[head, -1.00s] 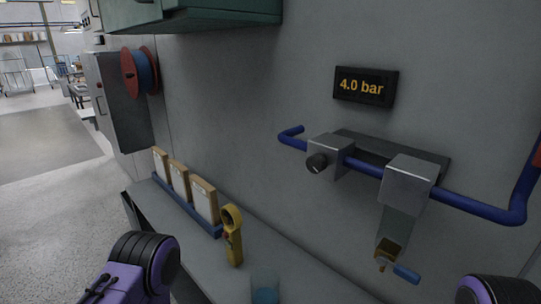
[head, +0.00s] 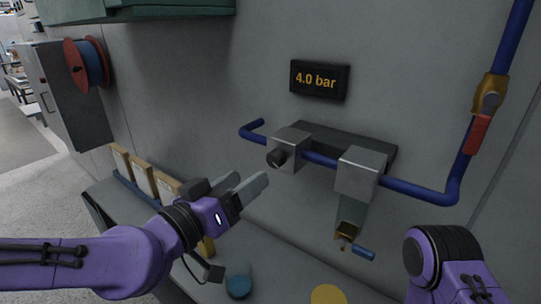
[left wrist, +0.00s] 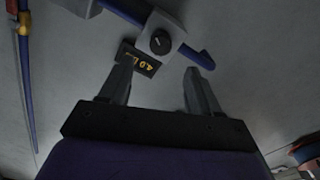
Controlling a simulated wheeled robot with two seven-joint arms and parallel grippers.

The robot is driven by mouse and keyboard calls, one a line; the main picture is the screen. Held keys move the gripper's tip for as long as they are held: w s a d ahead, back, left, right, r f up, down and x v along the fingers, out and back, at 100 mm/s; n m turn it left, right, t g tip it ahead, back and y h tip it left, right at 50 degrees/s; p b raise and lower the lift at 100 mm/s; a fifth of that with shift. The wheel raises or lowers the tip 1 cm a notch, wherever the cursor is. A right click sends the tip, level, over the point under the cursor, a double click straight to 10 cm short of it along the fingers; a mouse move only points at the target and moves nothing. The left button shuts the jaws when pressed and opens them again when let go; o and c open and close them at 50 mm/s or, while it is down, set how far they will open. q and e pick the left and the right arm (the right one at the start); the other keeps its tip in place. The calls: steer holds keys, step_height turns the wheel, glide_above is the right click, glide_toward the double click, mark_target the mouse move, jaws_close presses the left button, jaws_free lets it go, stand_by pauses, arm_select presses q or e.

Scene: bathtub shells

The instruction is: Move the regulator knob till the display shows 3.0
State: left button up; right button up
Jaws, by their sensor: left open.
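The regulator knob (head: 276,158) is a small black round knob on the front of a grey block (head: 293,146) on the blue pipe. It also shows in the left wrist view (left wrist: 160,42), beyond my fingertips. The display (head: 320,80) on the wall above reads 4.0 bar; in the left wrist view it is partly hidden behind a finger (left wrist: 140,60). My left gripper (head: 249,186) is open and empty, below and left of the knob and apart from it. My right arm shows at the lower right, but its gripper is out of view.
A second grey block (head: 361,173) with a clear bowl and blue-handled drain (head: 364,254) hangs to the right. A red-handled valve (head: 480,132) sits on the vertical pipe. Boxes (head: 142,174) stand on the bench, with a blue-topped item (head: 238,287) near the front.

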mark_target(272, 162)
arm_select(q)
steer(key=p+x, duration=0.1)
steer(key=x, duration=0.7)
steer(key=shift+w+d+p, duration=0.2)
steer(key=shift+p, duration=0.1)
steer(key=c, duration=1)
arm_select(e)
step_height(272, 162, up, 3)
steer(key=shift+f, duration=0.15)
